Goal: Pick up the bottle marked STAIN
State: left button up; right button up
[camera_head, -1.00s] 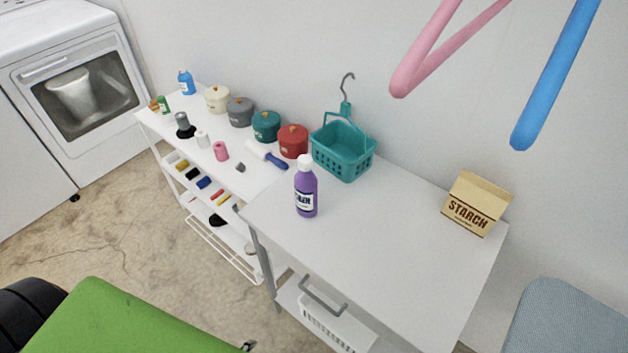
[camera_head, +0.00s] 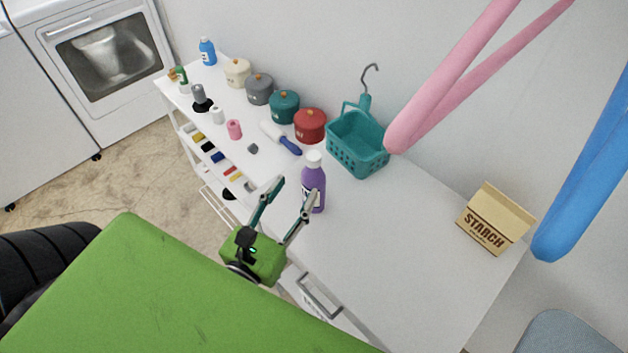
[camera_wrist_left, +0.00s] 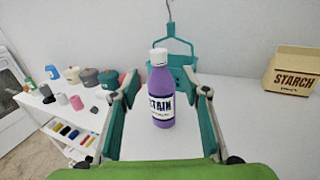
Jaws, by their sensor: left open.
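The purple bottle (camera_head: 313,184) with a white cap stands upright on the near white table. In the left wrist view the bottle (camera_wrist_left: 160,92) shows a white label reading STAIN. My left gripper (camera_head: 294,190) is open, its fingers pointing at the bottle from the near side. In the left wrist view the bottle appears between the two spread fingers, a little beyond or at their tips; contact cannot be made out. In the head view the right finger partly covers the bottle's label. My right gripper is not in view.
A teal basket (camera_head: 357,150) stands behind the bottle. A STARCH box (camera_head: 495,217) sits at the table's right. The table's middle is clear.

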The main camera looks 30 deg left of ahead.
aim_at(310, 165)
pick_arm(q)
jog(key=w+p, duration=0.1)
jog(key=w, duration=0.4)
jog(key=shift+p, duration=0.35)
jog(key=w+p, duration=0.1)
jog(key=w, duration=0.2)
jog(key=w+p, duration=0.1)
jog(key=shift+w+a+r+p, duration=0.15)
jog(key=shift+w+a+p, duration=0.1)
jog(key=shift+w+p, duration=0.1)
jog(key=shift+w, duration=0.3)
jog(key=shift+s, duration=0.1)
jog(key=shift+c, duration=0.4)
grip_shut()
